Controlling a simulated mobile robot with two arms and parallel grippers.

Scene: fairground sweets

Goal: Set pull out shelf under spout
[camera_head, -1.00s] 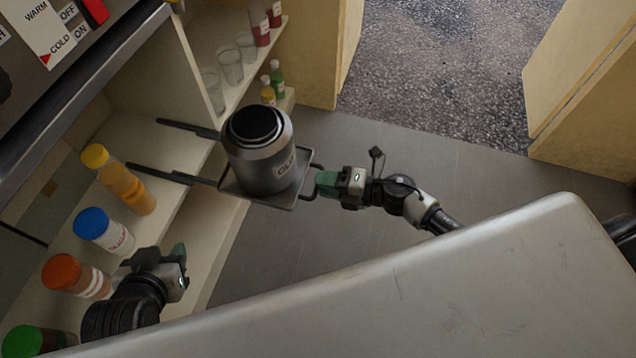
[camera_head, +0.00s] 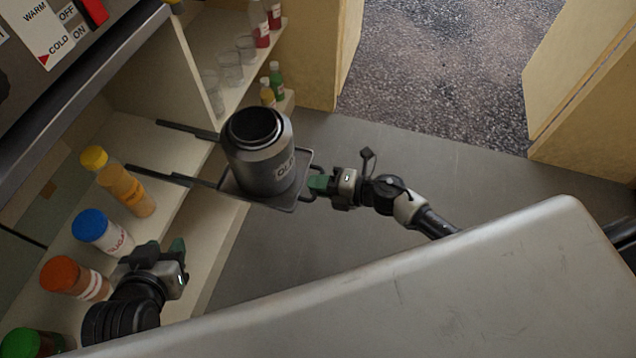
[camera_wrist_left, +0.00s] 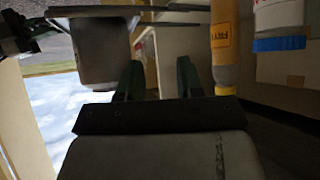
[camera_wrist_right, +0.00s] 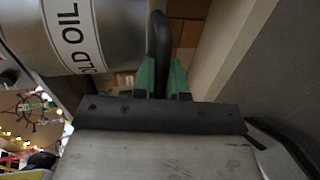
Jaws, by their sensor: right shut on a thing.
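The pull out shelf (camera_head: 237,191) is a dark tray on two black rails (camera_head: 160,177), drawn out from the cabinet over the floor. A grey metal can (camera_head: 262,165) marked "OLD OIL" stands upright on it; its label shows in the right wrist view (camera_wrist_right: 75,30). My right gripper (camera_head: 318,185) is shut on the shelf's dark handle (camera_wrist_right: 160,45) at its outer end. My left gripper (camera_head: 160,249) is open and empty, low beside the bottles on the lower cabinet shelf. Its two green fingers stand apart in the left wrist view (camera_wrist_left: 158,82). I see no spout.
A yellow-capped bottle (camera_head: 138,195), a blue-capped bottle (camera_head: 104,232), an orange-capped bottle (camera_head: 75,278) and a green-capped bottle (camera_head: 30,345) line the cabinet shelf (camera_head: 185,240). Glasses (camera_head: 230,70) stand further back. A switch panel (camera_head: 50,45) is top left. The floor (camera_head: 420,165) to the right is clear.

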